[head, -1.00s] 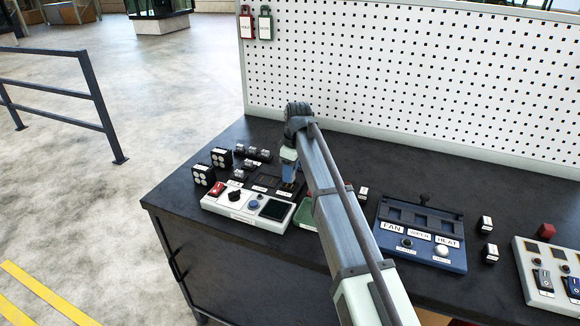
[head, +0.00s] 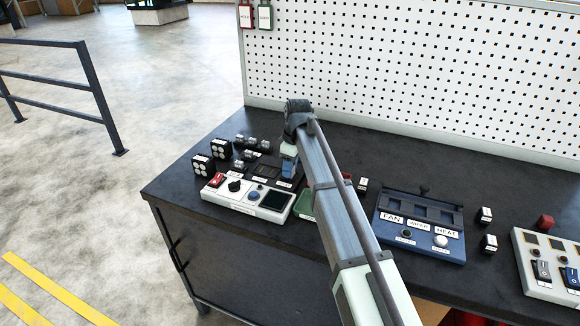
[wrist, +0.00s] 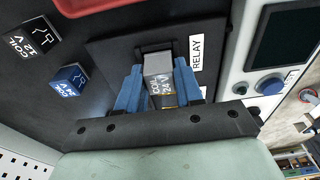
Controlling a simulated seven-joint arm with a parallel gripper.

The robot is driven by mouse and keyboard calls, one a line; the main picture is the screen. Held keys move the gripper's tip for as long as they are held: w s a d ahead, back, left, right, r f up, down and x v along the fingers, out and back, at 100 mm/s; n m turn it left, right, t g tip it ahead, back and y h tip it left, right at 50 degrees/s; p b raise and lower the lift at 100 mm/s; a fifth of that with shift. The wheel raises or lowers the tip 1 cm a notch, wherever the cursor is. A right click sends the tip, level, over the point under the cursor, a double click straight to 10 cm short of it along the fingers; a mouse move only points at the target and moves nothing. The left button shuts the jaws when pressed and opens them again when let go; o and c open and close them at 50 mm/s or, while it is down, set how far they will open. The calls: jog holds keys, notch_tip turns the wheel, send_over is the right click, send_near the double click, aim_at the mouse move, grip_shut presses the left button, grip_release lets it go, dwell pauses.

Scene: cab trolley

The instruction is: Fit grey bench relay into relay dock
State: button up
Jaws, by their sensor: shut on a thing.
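My gripper (wrist: 158,82) has blue fingers and is shut on the grey bench relay (wrist: 158,64), a small block with a "24V" face. In the wrist view the relay is at the dark slot of the relay dock (wrist: 110,52), beside the white RELAY label. I cannot tell whether it is seated or just above the slot. In the head view my gripper (head: 288,172) is at the right end of the dock behind the white control panel; the relay is hidden there.
A black relay (wrist: 32,40) and a blue relay (wrist: 70,78) lie near the dock. The white panel (head: 228,203) with its screen and knobs borders it. A green tray (head: 305,205) and a blue FAN/HEAT unit (head: 420,247) stand to the right. Small black parts (head: 220,148) stand left.

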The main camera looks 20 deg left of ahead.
jog(key=shift+f, duration=0.25)
dwell(0.7)
jog(key=o, duration=1.1)
jog(key=r, duration=0.4)
jog(key=d+r, duration=0.1)
jog(key=r, duration=0.8)
jog(key=shift+d+r, duration=0.4)
